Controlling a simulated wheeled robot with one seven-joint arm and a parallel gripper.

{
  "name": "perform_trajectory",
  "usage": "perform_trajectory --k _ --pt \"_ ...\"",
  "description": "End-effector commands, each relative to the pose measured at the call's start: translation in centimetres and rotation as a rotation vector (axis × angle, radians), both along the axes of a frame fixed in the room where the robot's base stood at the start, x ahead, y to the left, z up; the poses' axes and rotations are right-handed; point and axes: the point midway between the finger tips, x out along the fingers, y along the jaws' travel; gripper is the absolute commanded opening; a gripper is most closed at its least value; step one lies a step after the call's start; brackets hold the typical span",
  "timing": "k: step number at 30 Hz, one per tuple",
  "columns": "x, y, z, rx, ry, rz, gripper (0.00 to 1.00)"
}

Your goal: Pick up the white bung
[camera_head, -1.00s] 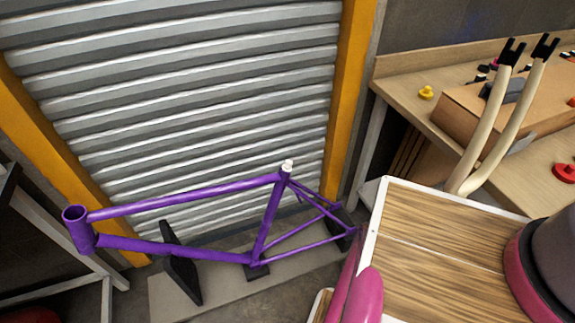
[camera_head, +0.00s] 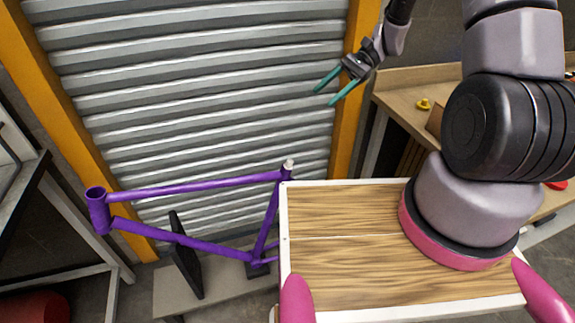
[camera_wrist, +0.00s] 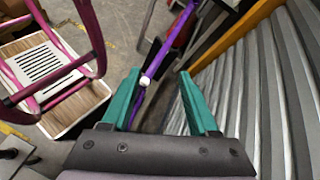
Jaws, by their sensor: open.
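The white bung (camera_head: 288,164) sits at the top of the seat tube of a purple bicycle frame (camera_head: 192,187) in the head view. In the wrist view the bung (camera_wrist: 145,81) shows as a small white spot on the purple frame (camera_wrist: 158,60), between my fingers in the picture but farther off. My gripper (camera_head: 331,92) has teal fingers, spread apart and empty, above and to the right of the bung in the head view. It also shows in the wrist view (camera_wrist: 159,92).
The frame rests on a low grey base with black supports (camera_head: 183,255). A ribbed roller shutter (camera_head: 210,90) with yellow posts stands behind. A bench (camera_head: 405,95) with a yellow part (camera_head: 423,104) is at the right.

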Motion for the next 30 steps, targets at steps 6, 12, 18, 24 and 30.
perform_trajectory --k 6,12,18,24,30 --pt "-0.3 2.0 -9.8 0.158 0.235 -0.111 0.60" --pt "-1.8 3.3 -16.9 0.268 0.392 -0.219 0.60" --pt "-2.9 4.1 -20.5 0.321 0.468 -0.282 0.60" --pt "-3.8 6.3 -21.2 0.331 0.481 -0.290 0.60" --pt "-4.6 9.0 -21.3 0.329 0.481 -0.290 0.60"
